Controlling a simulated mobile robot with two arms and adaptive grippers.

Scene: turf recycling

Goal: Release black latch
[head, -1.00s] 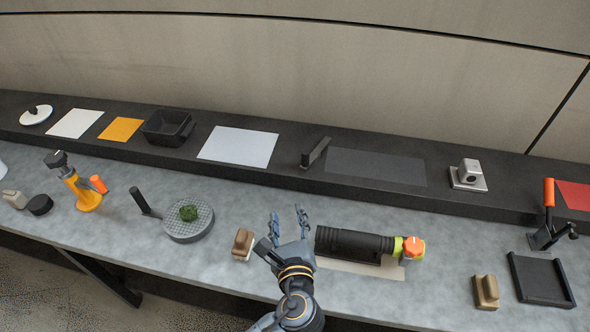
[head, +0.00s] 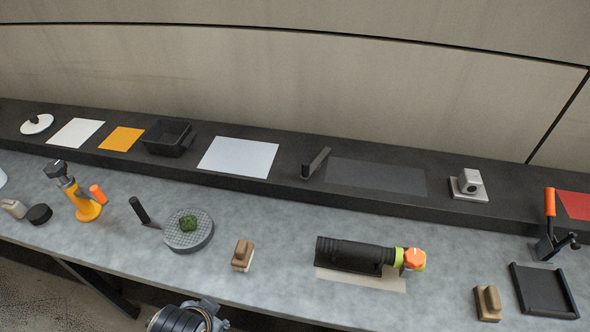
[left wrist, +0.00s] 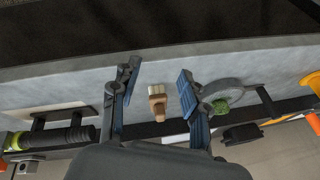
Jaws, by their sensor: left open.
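I cannot tell for certain which part is the black latch. One candidate is a black lever (head: 316,162) tilted upward on the raised back shelf, left of a dark mat. Another is a black handle (head: 140,211) leaning beside the round grey grid plate on the bench. My left gripper (left wrist: 158,75) is open and empty in the left wrist view, its two blue-grey fingers spread apart. A small brown-handled brush (left wrist: 157,102) shows between them, untouched. In the head view only part of my arm shows at the bottom edge. My right gripper is not in view.
The grid plate (head: 188,241) bears a green turf clump (head: 188,223). A black cylinder (head: 352,255) with an orange knob (head: 414,258) lies to the right. An orange-handled lever (head: 549,202) stands far right. The bench between brush (head: 243,254) and cylinder is clear.

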